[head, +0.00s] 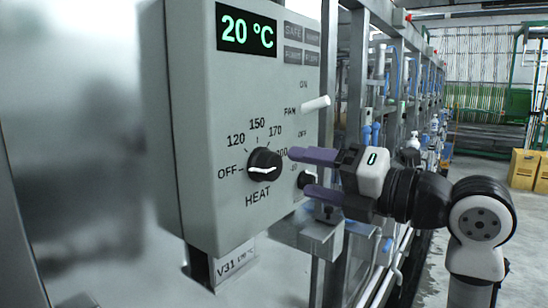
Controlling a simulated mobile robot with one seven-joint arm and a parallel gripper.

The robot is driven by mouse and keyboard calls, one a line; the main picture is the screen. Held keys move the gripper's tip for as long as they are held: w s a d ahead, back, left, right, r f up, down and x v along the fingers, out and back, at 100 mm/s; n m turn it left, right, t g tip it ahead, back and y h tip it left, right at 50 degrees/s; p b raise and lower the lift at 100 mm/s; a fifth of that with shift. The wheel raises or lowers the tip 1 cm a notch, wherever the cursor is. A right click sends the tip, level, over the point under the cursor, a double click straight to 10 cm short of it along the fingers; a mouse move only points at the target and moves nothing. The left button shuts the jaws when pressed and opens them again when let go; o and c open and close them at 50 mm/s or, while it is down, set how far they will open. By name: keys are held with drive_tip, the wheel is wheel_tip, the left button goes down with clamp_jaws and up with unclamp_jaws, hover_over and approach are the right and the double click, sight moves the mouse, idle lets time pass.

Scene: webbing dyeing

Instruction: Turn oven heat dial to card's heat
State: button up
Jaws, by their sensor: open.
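The grey oven control box (200,120) has a black heat dial (265,163) on its front, above the word HEAT. The dial's white pointer line lies nearly level, toward OFF at the left. Marks of 120, 150 and 170 show around it; those on the right are partly covered. The green display (247,29) reads 20 °C.
A white fan lever (315,104) sticks out above my gripper. Metal frames and pipes stand behind at right. Yellow boxes (524,170) stand on the far floor.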

sight(275, 168)
drive_tip(key=p+x, duration=0.2)
drive_tip(key=x, duration=0.5)
drive_tip(key=c, duration=1)
drive_tip(key=m+b, duration=0.2)
drive_tip(key=m, duration=0.1)
drive_tip(key=shift+f+m, duration=0.1)
drive_tip(key=shift+m, duration=0.2)
drive_tip(key=m+b, duration=0.1)
drive_tip(key=m, duration=0.4)
drive_tip(key=shift+b, duration=0.4)
